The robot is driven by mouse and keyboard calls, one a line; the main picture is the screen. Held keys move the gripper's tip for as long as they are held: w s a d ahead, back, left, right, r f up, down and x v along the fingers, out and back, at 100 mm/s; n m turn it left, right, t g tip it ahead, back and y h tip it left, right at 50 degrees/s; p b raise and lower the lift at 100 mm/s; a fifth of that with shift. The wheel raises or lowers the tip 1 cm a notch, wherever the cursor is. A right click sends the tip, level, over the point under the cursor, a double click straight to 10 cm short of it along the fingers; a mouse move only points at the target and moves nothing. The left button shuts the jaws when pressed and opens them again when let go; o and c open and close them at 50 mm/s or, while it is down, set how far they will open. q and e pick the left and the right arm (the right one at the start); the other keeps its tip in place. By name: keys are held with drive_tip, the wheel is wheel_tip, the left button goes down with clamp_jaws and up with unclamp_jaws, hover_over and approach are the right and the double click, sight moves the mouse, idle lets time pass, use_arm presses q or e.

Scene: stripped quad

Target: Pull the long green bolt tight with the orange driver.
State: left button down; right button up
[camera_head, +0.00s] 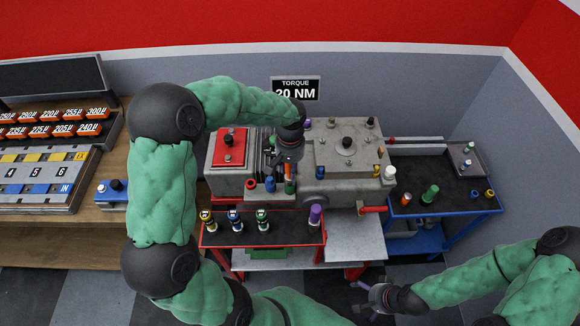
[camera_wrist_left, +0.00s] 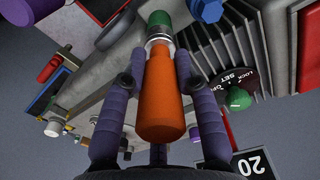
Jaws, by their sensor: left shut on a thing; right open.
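My left gripper (camera_wrist_left: 160,95) is shut on the orange driver (camera_wrist_left: 165,108), its purple fingers on both sides. In the head view the driver (camera_head: 289,168) hangs below my left gripper (camera_head: 289,158), over the grey machine. A green cylindrical piece (camera_wrist_left: 159,19) with a silver collar lies in line with the driver's far end; whether they touch is unclear. It also shows as a green piece (camera_head: 289,187) under the driver in the head view. Another green bolt (camera_head: 430,194) stands upright on the right cart. My right gripper (camera_head: 378,298) is open and empty at the lower right.
The grey machine (camera_head: 347,160) has a red-topped box (camera_head: 229,147) beside it. A red-edged cart (camera_head: 290,231) in front holds several coloured pieces. A blue cart (camera_head: 465,202) stands right. A wooden bench (camera_head: 60,228) is at left. A sign (camera_head: 295,89) reads TORQUE 20 NM.

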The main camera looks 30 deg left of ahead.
use_arm(q)
drive_tip(key=shift+m+p, duration=0.4)
drive_tip(key=shift+m, duration=0.8)
drive_tip(key=shift+r+m+p, duration=0.15)
drive_tip(key=shift+m+p, duration=0.25)
drive_tip(key=shift+m, duration=0.7)
drive_tip(key=shift+m+p, duration=0.6)
drive_tip(key=shift+m, duration=0.5)
